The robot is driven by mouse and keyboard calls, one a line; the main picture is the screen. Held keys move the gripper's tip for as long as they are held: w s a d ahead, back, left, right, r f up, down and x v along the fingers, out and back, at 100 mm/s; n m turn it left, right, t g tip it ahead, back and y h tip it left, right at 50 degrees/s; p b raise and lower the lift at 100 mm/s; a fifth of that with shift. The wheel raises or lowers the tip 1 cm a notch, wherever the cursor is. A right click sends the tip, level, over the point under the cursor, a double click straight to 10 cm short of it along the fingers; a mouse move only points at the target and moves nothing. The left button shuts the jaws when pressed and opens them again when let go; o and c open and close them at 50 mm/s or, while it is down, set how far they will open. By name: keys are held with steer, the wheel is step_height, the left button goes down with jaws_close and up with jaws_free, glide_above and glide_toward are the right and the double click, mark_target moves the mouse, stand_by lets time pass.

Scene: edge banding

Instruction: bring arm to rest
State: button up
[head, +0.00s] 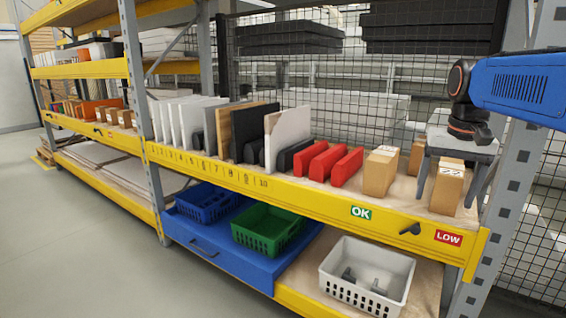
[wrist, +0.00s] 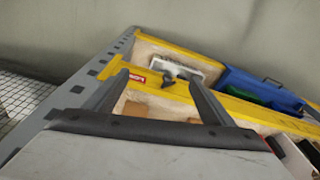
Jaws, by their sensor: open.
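My gripper (head: 451,180) is at the right in the head view, pointing down over the right end of the middle shelf. In the head view a numbered cardboard box (head: 447,187) appears between or behind the fingers; I cannot tell which. In the wrist view the gripper (wrist: 158,82) also shows with fingers wide apart, above the yellow shelf edge and its red LOW label (wrist: 137,79). My blue arm comes in from the right in the head view.
The shelf holds cardboard boxes (head: 380,171), red blocks (head: 327,163) and upright panels (head: 287,135). Below are a white basket (head: 367,275), a green basket (head: 268,229) and a blue basket (head: 207,202). A grey rack post (head: 505,190) stands close right of the gripper. The left floor (head: 70,245) is clear.

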steer(key=s+a+f+n+t, duration=0.1)
steer(key=s+a+f, duration=0.3)
steer(key=s+f, duration=0.5)
steer(key=s+a+f+n+t, duration=0.2)
steer(key=s+a+f+n, duration=0.1)
steer(key=s+f, duration=0.7)
steer(key=shift+s+a+f+n, duration=0.15)
steer(key=shift+s+a+n, duration=0.25)
steer(key=shift+a, duration=0.5)
steer(key=shift+s, duration=0.1)
